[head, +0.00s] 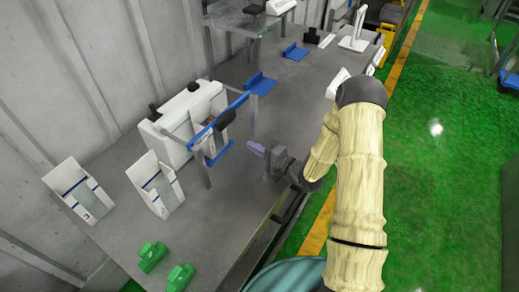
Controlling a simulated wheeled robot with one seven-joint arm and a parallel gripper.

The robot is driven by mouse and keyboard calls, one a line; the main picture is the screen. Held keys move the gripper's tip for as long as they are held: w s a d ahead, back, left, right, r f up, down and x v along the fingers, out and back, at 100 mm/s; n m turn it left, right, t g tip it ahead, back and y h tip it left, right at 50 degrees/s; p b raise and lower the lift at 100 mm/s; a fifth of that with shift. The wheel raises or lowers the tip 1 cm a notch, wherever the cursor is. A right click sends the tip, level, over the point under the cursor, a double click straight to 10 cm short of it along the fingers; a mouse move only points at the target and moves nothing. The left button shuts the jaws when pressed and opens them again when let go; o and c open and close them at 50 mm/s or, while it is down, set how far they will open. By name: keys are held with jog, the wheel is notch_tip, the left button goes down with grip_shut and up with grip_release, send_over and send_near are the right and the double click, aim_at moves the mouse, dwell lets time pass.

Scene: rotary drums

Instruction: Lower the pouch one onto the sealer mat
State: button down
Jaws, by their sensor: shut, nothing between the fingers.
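My gripper (258,149) is over the grey table, right of the white machine (178,128) with the raised blue bar (218,117). Its fingers are shut with nothing between them, apart from the machine. Two white open-topped pieces with blue bands, which may be the pouches, stand at the left: one (80,190) near the wall, another (155,184) just in front of the machine. Which is pouch one I cannot tell. A small blue surface (221,153) lies under the bar's front end; I cannot tell whether it is the sealer mat.
Two green blocks (152,256) (180,278) stand at the table's near end. Blue brackets (260,84) (295,52) lie farther back. The grey table (225,220) is clear in front of my gripper. A yellow line (398,62) runs along the green floor at right.

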aim_at(220, 138)
jog(key=p+x, duration=0.1)
jog(key=x, duration=0.5)
jog(key=shift+a+r, duration=0.1)
jog(key=shift+a, duration=0.05)
jog(key=a+p, duration=0.1)
jog(key=a, duration=0.1)
jog(key=shift+s+a, duration=0.15)
jog(key=shift+a, duration=0.6)
jog(key=shift+a, duration=0.55)
jog(key=shift+a+b, duration=0.3)
